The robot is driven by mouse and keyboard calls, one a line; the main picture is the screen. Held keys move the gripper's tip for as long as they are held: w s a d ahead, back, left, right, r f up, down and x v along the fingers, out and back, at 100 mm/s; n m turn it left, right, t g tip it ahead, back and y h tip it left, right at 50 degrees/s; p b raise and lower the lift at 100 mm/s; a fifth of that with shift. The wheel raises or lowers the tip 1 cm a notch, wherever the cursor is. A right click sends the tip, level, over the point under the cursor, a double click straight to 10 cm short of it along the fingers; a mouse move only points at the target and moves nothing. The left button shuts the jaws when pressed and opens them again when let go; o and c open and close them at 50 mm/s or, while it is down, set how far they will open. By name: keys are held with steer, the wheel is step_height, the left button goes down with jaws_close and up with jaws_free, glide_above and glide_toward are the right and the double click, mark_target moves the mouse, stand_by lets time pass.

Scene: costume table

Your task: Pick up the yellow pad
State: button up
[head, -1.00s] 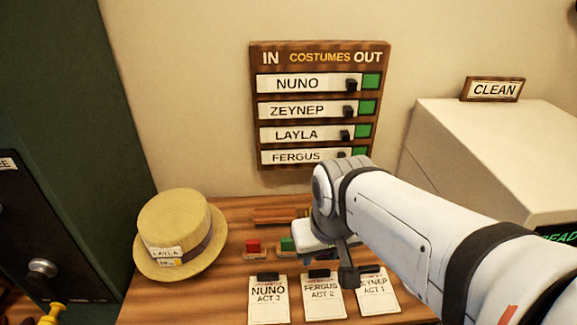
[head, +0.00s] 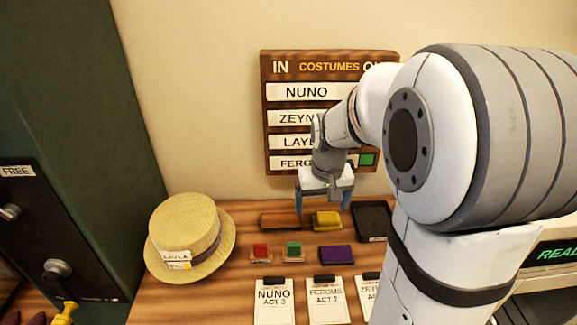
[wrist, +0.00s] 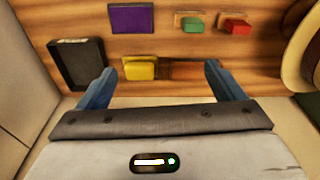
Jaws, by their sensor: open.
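The yellow pad (head: 327,220) lies on the wooden table near the back, right of a brown wooden block. It also shows in the wrist view (wrist: 141,68), between my fingers and closer to the left one. My gripper (head: 324,205) is open and empty, with its blue fingers pointing down over the back of the table. In the wrist view my gripper (wrist: 158,78) spans the yellow pad and part of the brown block (wrist: 195,69). I cannot tell how far the fingertips are above the table.
A purple pad (head: 337,254), a red block (head: 260,251) and a green block (head: 294,248) lie in front. A black tray (head: 371,221) is to the right. A straw hat (head: 187,225) stands at left. The name board (head: 267,110) hangs on the wall behind.

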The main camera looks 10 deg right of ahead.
mark_target(328, 215)
steer(key=shift+o, duration=1.1)
steer(key=shift+m+g, duration=0.5)
steer(key=shift+g, duration=0.2)
steer(key=w+d+f, duration=0.2)
steer(key=w+f, duration=0.1)
steer(key=w+d+f+p, duration=0.1)
steer(key=w+d+f, duration=0.1)
steer(key=w+f, duration=0.1)
steer(key=w+d+f+p, duration=0.1)
steer(key=w+d+f, duration=0.1)
steer(key=w+f, duration=0.1)
steer(key=shift+w+f, duration=0.4)
steer(key=shift+w, duration=0.35)
steer(key=shift+w+d+f+p, duration=0.15)
steer(key=shift+f+p, duration=0.25)
steer(key=shift+f, duration=1)
steer(key=shift+w+d+f+p, duration=0.15)
steer(key=shift+f+p, duration=0.2)
steer(key=shift+f, duration=1)
steer(key=shift+w+d+f+p, duration=0.15)
steer(key=shift+f+p, duration=0.25)
steer(key=shift+f, duration=1)
steer(key=shift+c, duration=0.6)
steer(key=c, duration=0.8)
steer(key=shift+r, duration=0.15)
